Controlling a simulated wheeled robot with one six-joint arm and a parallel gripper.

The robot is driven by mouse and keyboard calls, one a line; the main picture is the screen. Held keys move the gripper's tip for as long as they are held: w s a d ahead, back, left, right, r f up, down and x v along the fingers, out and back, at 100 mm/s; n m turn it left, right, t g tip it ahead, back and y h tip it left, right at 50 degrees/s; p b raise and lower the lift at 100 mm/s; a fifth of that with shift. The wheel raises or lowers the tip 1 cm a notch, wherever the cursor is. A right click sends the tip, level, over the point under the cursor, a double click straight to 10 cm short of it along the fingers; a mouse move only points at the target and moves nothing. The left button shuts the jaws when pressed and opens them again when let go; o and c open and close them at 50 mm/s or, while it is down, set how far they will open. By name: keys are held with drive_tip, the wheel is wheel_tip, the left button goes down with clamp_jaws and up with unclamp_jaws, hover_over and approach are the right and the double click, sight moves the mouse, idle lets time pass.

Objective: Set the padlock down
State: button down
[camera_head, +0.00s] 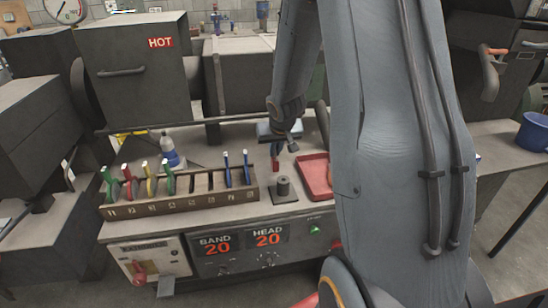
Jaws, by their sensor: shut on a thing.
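The padlock hangs at the lower left of the jaws. It is small here, so its shackle and the exact grip cannot be made out. I cannot tell whether its bottom touches the bench.
A numbered wooden rack (180,207) holds several coloured tools, with some slots empty. A dark cylinder (283,187) on a flat plate stands in front of my gripper. A red tray (314,178) lies to the right. A bottle (170,152) stands left. My arm hides the bench's right part.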

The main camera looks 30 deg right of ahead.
drive_tip(key=shift+f, duration=0.35)
drive_tip(key=shift+f+b, duration=0.2)
drive_tip(key=shift+b, duration=0.1)
drive_tip(key=c, duration=1.9)
unclamp_jaws()
drive_tip(key=shift+c, duration=0.2)
drive_tip(key=shift+r, duration=0.2)
drive_tip(key=shift+s+r+p, duration=0.1)
drive_tip(key=shift+r+p, duration=0.2)
drive_tip(key=shift+p, duration=0.1)
drive_tip(key=p+v, duration=0.7)
drive_tip(key=v, duration=0.4)
drive_tip(key=s+a+r+n+g, duration=0.1)
drive_tip(key=s+a, duration=0.7)
drive_tip(key=s+a+r+n+g+y, duration=0.1)
drive_tip(key=s+a+r+n+g, duration=0.1)
drive_tip(key=s+a, duration=0.6)
drive_tip(key=shift+s+g+y, duration=0.3)
drive_tip(key=shift+s, duration=0.55)
